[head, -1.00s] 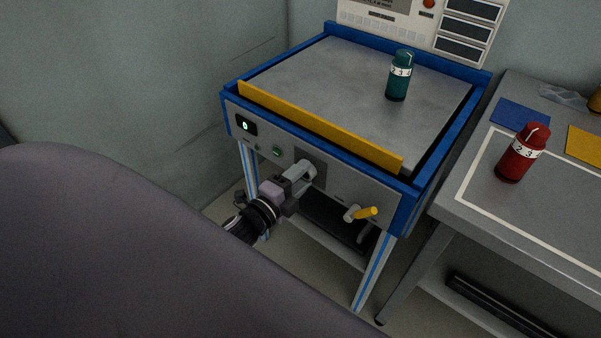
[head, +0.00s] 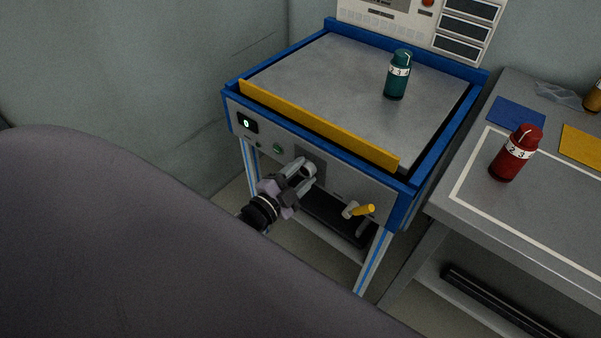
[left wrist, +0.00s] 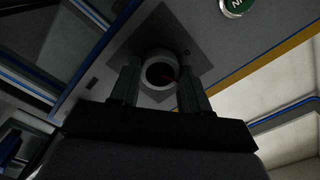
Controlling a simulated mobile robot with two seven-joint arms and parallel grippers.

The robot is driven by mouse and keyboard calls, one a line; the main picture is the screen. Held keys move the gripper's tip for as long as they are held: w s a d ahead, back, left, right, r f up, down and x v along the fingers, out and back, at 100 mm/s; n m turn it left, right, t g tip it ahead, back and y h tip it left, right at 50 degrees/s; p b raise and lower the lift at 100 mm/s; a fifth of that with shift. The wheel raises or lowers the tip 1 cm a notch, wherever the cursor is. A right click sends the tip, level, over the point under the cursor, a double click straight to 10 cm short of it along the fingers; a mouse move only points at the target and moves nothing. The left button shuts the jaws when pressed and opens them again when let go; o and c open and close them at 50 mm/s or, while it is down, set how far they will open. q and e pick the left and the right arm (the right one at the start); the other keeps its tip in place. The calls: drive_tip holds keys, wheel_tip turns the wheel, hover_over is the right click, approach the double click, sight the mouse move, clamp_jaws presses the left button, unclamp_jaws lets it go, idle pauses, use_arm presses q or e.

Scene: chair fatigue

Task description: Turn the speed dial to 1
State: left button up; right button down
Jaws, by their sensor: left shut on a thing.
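The speed dial (head: 311,170) is a round light-grey knob on a dark square plate on the front panel of the blue-framed machine. My left gripper (head: 303,173) is shut on it, one finger on each side. The numbers around the dial are too small to read. The small display (head: 247,123) at the panel's left reads 0. My right gripper is not in view.
A green button (head: 278,149) sits left of the dial; a yellow-handled lever (head: 360,210) sticks out to its right. A teal bottle (head: 398,75) stands on the machine's platform (head: 320,75). A red bottle (head: 515,155) stands on the side table (head: 540,225).

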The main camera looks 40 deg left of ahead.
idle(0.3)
use_arm(q)
drive_tip(key=o, duration=1)
drive_tip(key=shift+o, duration=0.3)
drive_tip(key=s, duration=0.7)
drive_tip(key=shift+a, duration=0.3)
